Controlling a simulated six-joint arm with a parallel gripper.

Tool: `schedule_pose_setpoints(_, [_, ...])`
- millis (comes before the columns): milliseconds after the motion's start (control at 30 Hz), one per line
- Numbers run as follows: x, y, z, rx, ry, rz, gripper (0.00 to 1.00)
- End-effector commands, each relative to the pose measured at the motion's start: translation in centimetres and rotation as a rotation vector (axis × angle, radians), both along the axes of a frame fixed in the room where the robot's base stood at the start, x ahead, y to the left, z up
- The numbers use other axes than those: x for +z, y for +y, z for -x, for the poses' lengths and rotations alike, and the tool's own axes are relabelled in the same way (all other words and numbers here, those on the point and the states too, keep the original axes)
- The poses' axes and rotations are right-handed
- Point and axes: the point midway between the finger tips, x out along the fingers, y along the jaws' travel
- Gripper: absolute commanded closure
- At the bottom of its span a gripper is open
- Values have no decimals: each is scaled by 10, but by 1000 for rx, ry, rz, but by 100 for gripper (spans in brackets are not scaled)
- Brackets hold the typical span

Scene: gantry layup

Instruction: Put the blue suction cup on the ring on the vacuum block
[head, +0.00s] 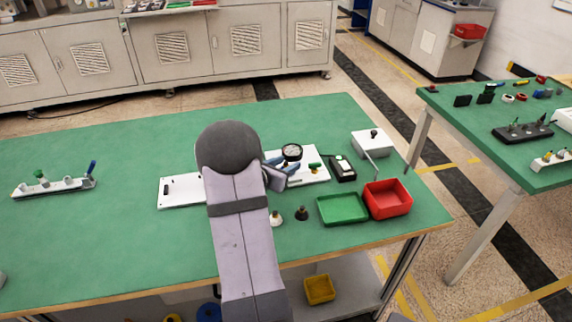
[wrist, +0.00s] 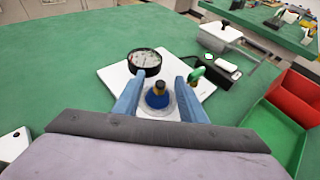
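The blue suction cup (wrist: 157,100), with a dark and brass-coloured top, stands upright in the wrist view. A pale grey ring (wrist: 174,109) shows around its base, on the white vacuum block (wrist: 117,78). The cup looks seated on the ring, though its contact is partly hidden. My gripper (wrist: 160,79) has its two blue-grey fingers spread on either side of the cup, with gaps visible; it is open. In the head view my arm hides the cup and part of the white block (head: 177,192).
A round gauge (wrist: 144,61) and a green-handled valve (wrist: 197,75) stand close to the fingers. A black box (head: 343,168), a green tray (head: 342,221) and a red bin (head: 388,212) lie to the right. Two small cups (head: 302,214) (head: 276,219) stand in front.

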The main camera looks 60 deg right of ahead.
Motion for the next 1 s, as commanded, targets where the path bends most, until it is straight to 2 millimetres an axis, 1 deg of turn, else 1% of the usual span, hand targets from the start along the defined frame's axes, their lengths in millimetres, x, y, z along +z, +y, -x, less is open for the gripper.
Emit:
schedule_pose_setpoints(133, [3,2,0,1,0,0,62])
schedule_pose_setpoints(267, [8,15,-1,3,-1,0,62])
schedule_pose_setpoints(700, [37,85,-1,5,-2,1,62])
schedule_pose_setpoints(900, [45,105,-1,2,-1,1,62])
schedule_pose_setpoints(1000, [47,109,0,1,0,0,62])
